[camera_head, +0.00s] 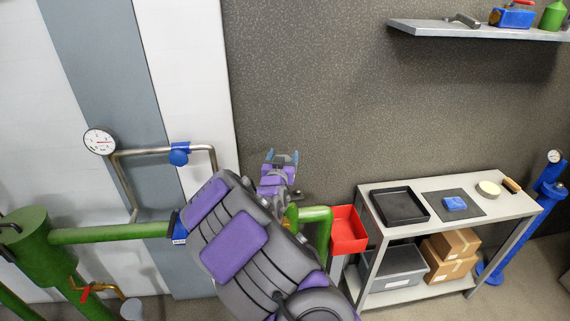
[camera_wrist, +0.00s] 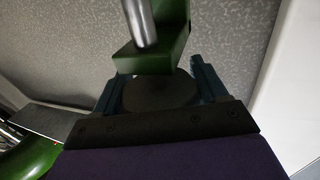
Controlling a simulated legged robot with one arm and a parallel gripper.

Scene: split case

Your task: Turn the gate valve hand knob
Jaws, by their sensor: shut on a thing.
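In the wrist view, a dark round knob (camera_wrist: 160,93) sits between the two blue-grey fingers of my gripper (camera_wrist: 161,84). My gripper is shut on it. A green valve body (camera_wrist: 153,60) and a bare metal rod (camera_wrist: 139,22) show just beyond the knob. In the head view, my gripper (camera_head: 283,158) is in front of the dark speckled wall, and my arm hides much of the green pipe (camera_head: 110,234). I cannot make out the knob in the head view.
A pressure gauge (camera_head: 99,141) and a blue fitting (camera_head: 179,154) sit on a metal pipe at left. A red bin (camera_head: 348,228) and a table (camera_head: 500,223) with trays stand at right. A shelf (camera_head: 470,32) hangs above.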

